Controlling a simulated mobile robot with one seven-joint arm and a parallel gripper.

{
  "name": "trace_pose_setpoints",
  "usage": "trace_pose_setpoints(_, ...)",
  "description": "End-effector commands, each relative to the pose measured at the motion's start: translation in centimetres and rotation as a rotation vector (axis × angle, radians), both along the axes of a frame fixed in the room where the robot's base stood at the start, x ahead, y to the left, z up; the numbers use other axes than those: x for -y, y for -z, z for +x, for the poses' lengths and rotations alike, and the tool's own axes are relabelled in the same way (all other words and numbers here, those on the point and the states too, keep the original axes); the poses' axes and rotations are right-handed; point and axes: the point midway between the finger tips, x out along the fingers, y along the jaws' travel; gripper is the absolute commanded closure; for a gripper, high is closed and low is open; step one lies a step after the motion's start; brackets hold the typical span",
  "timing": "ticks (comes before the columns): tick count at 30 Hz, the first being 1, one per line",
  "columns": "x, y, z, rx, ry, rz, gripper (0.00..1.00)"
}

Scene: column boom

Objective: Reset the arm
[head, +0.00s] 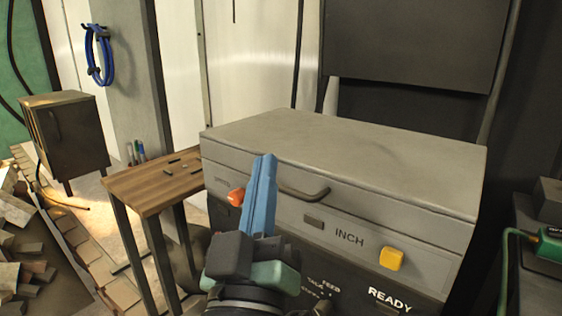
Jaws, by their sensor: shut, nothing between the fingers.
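My gripper (264,165) is in the lower middle of the head view, with its blue fingers pointing up and closed together. It holds nothing. It is in front of a large grey machine cabinet (350,150), whose front panel carries a dark handle (304,194), a red-orange button (236,196) and a yellow button (391,259). The words INCH and READY show on the front. My gripper and wrist cover part of the panel between the red-orange button and the handle. I cannot tell whether the fingers touch the panel.
A small wooden table (150,188) with small dark items stands left of the cabinet. Wooden blocks (25,225) are heaped on the floor at far left, near a small dark cabinet (66,135). A green tool (550,245) lies at the right edge. A blue coil (108,55) hangs on a post.

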Motion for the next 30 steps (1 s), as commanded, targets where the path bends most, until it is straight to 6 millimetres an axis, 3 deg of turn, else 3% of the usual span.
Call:
trace_pose_setpoints(1,0.7,-3.7,-1.1,0.072,-0.041,0.074,1.00)
trace_pose_setpoints(3,1.3,-7.5,-2.6,0.146,-0.111,0.167,1.00)
trace_pose_setpoints(6,1.8,-12.2,-5.2,0.244,-0.215,0.270,1.00)
trace_pose_setpoints(11,2.1,-18.4,-10.1,0.382,-0.390,0.381,1.00)
trace_pose_setpoints(12,1.9,-19.7,-9.4,0.359,-0.379,0.379,1.00)
trace_pose_setpoints(20,1.9,-25.7,-9.2,0.355,-0.374,0.375,1.00)
trace_pose_setpoints(30,1.9,-36.0,-9.1,0.352,-0.373,0.373,1.00)
